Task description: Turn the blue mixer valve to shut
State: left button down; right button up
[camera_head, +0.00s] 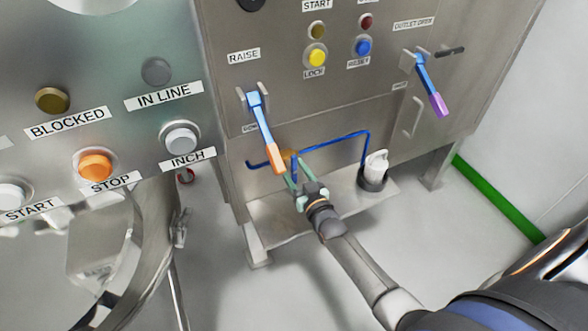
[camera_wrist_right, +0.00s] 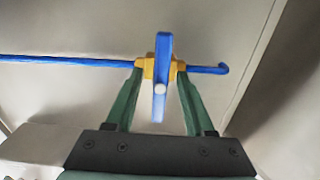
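The blue mixer valve has a yellow-orange body (camera_head: 288,155) on a thin blue pipe low on the steel cabinet front. In the right wrist view, its flat blue handle (camera_wrist_right: 162,95) stands upright in the picture, across the pipe, in front of the yellow body (camera_wrist_right: 149,69). My right gripper (camera_head: 299,172) reaches up to the valve from below right. Its green fingers (camera_wrist_right: 160,78) stand on either side of the handle, open, with gaps visible beside it. Whether the fingertips touch the body is unclear. My left gripper is not in view.
A blue lever with an orange grip (camera_head: 269,145) hangs just above the valve, close to my right gripper. Another with a purple grip (camera_head: 438,105) is upper right. A white-topped container (camera_head: 375,168) stands at the pipe's right end. A button panel (camera_head: 95,120) fills the left.

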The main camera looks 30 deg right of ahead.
jog(key=shift+s, duration=0.1)
jog(key=s+p, duration=0.2)
jog(key=s, duration=1)
jog(key=shift+s+a, duration=0.15)
jog(key=shift+a, duration=0.2)
